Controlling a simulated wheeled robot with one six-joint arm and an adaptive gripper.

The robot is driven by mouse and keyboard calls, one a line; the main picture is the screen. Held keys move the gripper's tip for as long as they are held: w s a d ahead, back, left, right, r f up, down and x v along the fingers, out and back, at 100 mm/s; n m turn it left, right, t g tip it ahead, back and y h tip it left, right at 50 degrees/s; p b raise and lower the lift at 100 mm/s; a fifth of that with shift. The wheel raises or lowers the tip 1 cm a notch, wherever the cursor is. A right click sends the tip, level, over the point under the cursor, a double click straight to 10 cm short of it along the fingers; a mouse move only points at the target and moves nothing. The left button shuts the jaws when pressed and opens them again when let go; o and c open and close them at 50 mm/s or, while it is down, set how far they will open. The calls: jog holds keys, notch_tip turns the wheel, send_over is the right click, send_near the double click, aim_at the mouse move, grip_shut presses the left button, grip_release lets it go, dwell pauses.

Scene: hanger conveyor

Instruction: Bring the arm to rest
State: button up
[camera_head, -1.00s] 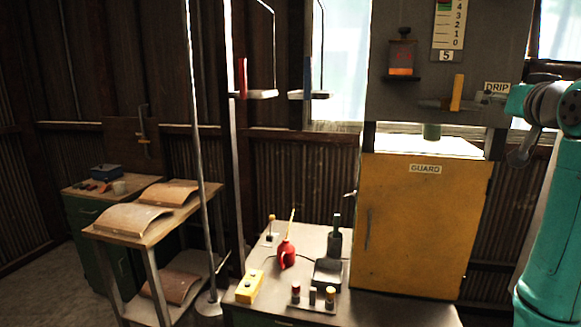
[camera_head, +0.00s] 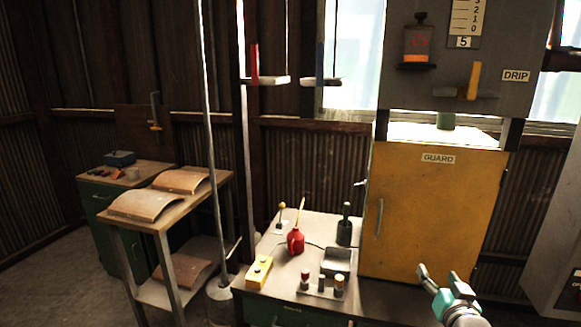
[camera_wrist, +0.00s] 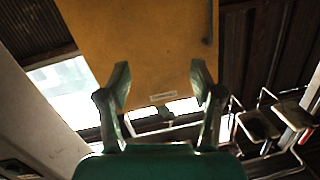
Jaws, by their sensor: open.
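My gripper (camera_head: 447,289) is at the lower right in the head view, in front of the yellow guard panel (camera_head: 430,215). In the wrist view my gripper (camera_wrist: 160,90) has its two fingers spread wide with nothing between them. The guard panel (camera_wrist: 145,45) fills the upper middle of the wrist view behind the fingers. I cannot tell the exact gap between the fingers and the panel. The rest of my arm is mostly out of the head view.
A bench left of the guard holds a red oil can (camera_head: 296,241), a yellow box (camera_head: 259,271) and a grey tray (camera_head: 337,261). A shelf stand (camera_head: 163,224) with curved brown sheets stands left. Two hanging carriers (camera_head: 267,80) hang above. A grey cabinet (camera_head: 556,245) stands right.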

jog(key=s+a+f+n, duration=0.1)
jog(key=s+a+f, duration=0.4)
jog(key=s+f, duration=0.6)
jog(key=s+a+f, duration=0.5)
jog(key=s+f, duration=0.4)
jog(key=s, duration=0.3)
jog(key=s+a+r+n+y, duration=0.1)
jog(key=s+a, duration=0.1)
jog(key=s, duration=1.2)
jog(key=s+a+r+n+g+y, duration=0.1)
jog(key=s+a, duration=0.2)
jog(key=s, duration=1.1)
jog(key=shift+a+r+n+g+y, duration=0.15)
jog(key=shift+r+n+g+y, duration=0.15)
jog(key=shift+n, duration=0.1)
jog(key=shift+c, duration=0.4)
